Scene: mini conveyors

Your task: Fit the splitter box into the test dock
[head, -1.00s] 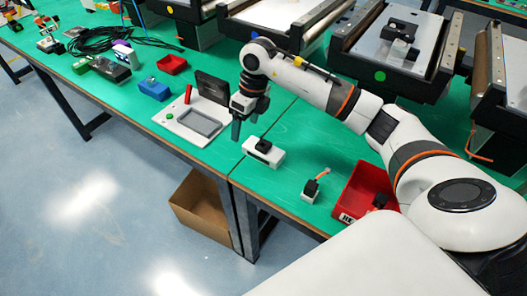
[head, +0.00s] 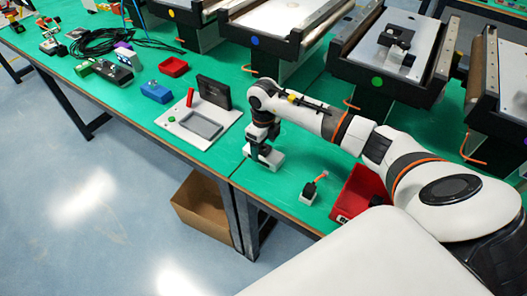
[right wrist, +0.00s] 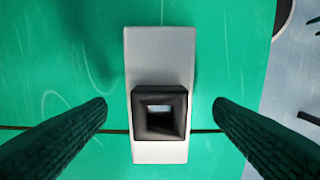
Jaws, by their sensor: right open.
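The splitter box looks to be the white box (head: 272,161) with a black square block on top, lying on the green table. In the right wrist view the white box (right wrist: 160,60) lies lengthwise between my fingers, its hollow black block (right wrist: 160,113) centred between the tips. My right gripper (head: 254,151) is open over the box, with a gap on each side of the black block. The test dock (head: 180,131) is a white plate with a grey recess, a red handle, a green button and a dark upright panel. Its recess is empty. My left gripper is out of view.
A red bin (head: 358,190) and a small white-and-black part with an orange tip (head: 312,189) are right of the box. A blue box (head: 156,92) and a red tray (head: 173,67) lie beyond the dock. Conveyors (head: 385,62) line the back. The table's front edge is close.

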